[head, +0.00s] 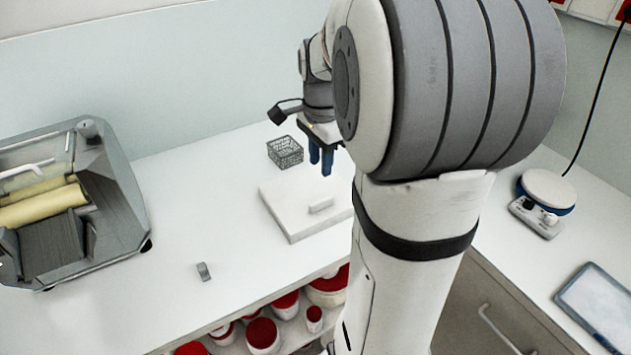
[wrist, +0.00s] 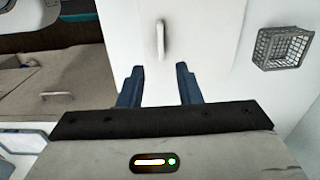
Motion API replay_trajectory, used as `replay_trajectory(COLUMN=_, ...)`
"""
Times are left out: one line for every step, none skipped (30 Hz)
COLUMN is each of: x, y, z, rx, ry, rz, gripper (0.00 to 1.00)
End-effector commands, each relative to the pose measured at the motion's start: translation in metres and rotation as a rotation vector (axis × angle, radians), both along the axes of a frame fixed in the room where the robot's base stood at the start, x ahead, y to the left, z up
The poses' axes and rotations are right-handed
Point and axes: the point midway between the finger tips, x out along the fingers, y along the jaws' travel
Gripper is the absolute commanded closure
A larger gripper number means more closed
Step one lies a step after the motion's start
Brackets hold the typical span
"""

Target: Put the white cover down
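The white cover (head: 292,222) is a flat slab with a small raised handle (head: 321,205), lying on the white counter in the head view. In the wrist view the cover (wrist: 200,32) is ahead of the fingers, with its handle (wrist: 160,40) upright in the picture between the two finger lines. My gripper (head: 321,160) has blue fingers pointing down above the cover's far part. In the wrist view my gripper (wrist: 160,78) has its fingers wide apart with nothing between them. My arm hides the cover's right side in the head view.
A wire basket (head: 285,152) stands just behind the cover. A grey machine with yellow rollers (head: 45,205) is at the left. A small grey item (head: 204,271) lies near the front edge. Red-lidded jars (head: 263,335) sit below. A scale (head: 545,195) is at the right.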

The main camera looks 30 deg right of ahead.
Motion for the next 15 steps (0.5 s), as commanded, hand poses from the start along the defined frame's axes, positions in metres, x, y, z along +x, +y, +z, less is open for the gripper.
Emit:
replay_trajectory(x=-0.005, y=0.009, z=0.003, rx=-0.005, ry=-0.01, rz=0.06, gripper=0.69)
replay_trajectory(x=-0.009, y=0.016, z=0.005, rx=-0.008, ry=-0.019, rz=0.114, gripper=0.69)
replay_trajectory(x=-0.016, y=0.028, z=0.006, rx=-0.016, ry=-0.034, rz=0.205, gripper=0.69)
replay_trajectory(x=-0.023, y=0.037, z=0.007, rx=-0.022, ry=-0.045, rz=0.285, gripper=0.69)
replay_trajectory(x=-0.031, y=0.048, z=0.008, rx=-0.031, ry=-0.058, rz=0.375, gripper=0.69)
replay_trajectory(x=-0.042, y=0.062, z=0.008, rx=-0.044, ry=-0.076, rz=0.502, gripper=0.69)
replay_trajectory(x=-0.051, y=0.072, z=0.008, rx=-0.054, ry=-0.09, rz=0.6, gripper=0.69)
replay_trajectory(x=-0.059, y=0.081, z=0.007, rx=-0.065, ry=-0.104, rz=0.696, gripper=0.69)
replay_trajectory(x=-0.071, y=0.092, z=0.004, rx=-0.081, ry=-0.118, rz=0.822, gripper=0.69)
replay_trajectory(x=-0.079, y=0.1, z=0.002, rx=-0.094, ry=-0.13, rz=0.912, gripper=0.69)
replay_trajectory(x=-0.088, y=0.107, z=0.0, rx=-0.106, ry=-0.14, rz=0.998, gripper=0.69)
replay_trajectory(x=-0.097, y=0.115, z=-0.002, rx=-0.123, ry=-0.154, rz=1.103, gripper=0.69)
replay_trajectory(x=-0.105, y=0.12, z=-0.005, rx=-0.134, ry=-0.161, rz=1.175, gripper=0.69)
replay_trajectory(x=-0.11, y=0.125, z=-0.007, rx=-0.146, ry=-0.168, rz=1.241, gripper=0.69)
replay_trajectory(x=-0.117, y=0.129, z=-0.01, rx=-0.159, ry=-0.176, rz=1.314, gripper=0.69)
